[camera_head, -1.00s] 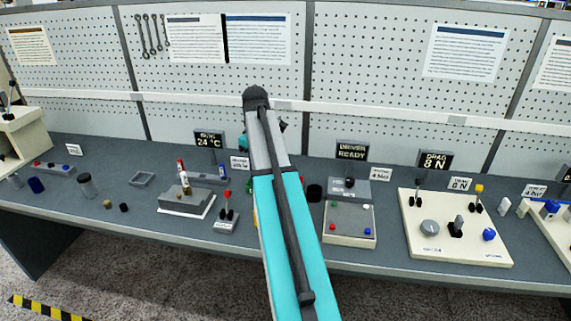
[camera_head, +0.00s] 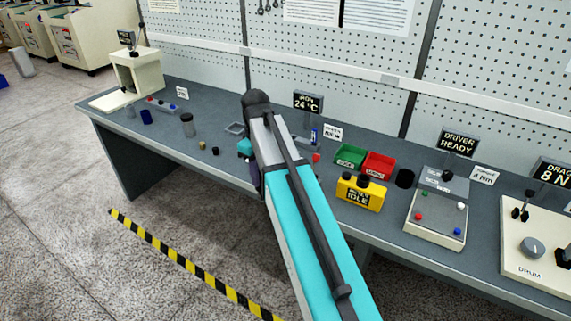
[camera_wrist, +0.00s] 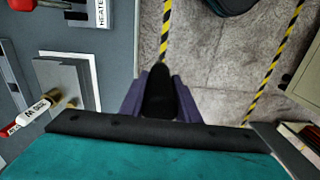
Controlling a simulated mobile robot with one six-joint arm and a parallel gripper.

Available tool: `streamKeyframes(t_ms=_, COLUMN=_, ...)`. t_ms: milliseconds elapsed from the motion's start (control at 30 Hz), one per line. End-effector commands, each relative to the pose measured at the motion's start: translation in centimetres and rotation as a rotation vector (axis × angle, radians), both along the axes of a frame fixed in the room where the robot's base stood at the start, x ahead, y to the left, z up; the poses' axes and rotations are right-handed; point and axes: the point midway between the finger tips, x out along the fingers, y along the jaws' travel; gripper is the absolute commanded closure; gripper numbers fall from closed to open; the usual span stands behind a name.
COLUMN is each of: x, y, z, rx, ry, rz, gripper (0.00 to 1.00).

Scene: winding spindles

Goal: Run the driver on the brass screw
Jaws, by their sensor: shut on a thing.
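My gripper (camera_wrist: 160,88) shows in the wrist view, its purple fingers shut on a dark tapered thing (camera_wrist: 159,95) that looks like the driver. It hangs over the floor just off the bench edge. A brass-coloured piece (camera_wrist: 52,97) shows at the grey fixture (camera_wrist: 84,82) at the left, apart from the gripper; I cannot tell if it is the brass screw. In the head view my arm covers the fixture, and the gripper (camera_head: 254,174) shows only partly. A sign (camera_head: 459,142) reads DRIVER READY.
On the bench (camera_head: 330,205) stand a yellow IDLE box (camera_head: 361,193), a green bin (camera_head: 350,156) and a red bin (camera_head: 379,165). A small brass-coloured cylinder (camera_head: 202,146) and a dark jar (camera_head: 187,125) stand at the left. The floor in front is clear, with striped tape (camera_head: 190,264).

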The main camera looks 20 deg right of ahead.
Motion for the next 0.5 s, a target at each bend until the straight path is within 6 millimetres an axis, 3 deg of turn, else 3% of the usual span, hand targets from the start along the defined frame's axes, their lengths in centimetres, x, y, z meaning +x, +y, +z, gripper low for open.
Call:
streamKeyframes(t_ms=100, x=-0.5, y=3.4, z=-1.4, rx=0.0, ry=0.0, rz=0.012, gripper=0.98)
streamKeyframes(t_ms=233, x=-1.0, y=5.9, z=-2.3, rx=0.0, ry=0.0, rz=-0.01, gripper=0.98)
streamKeyframes(t_ms=500, x=-1.0, y=6.4, z=-2.4, rx=0.0, ry=-0.001, rz=-0.079, gripper=0.98)
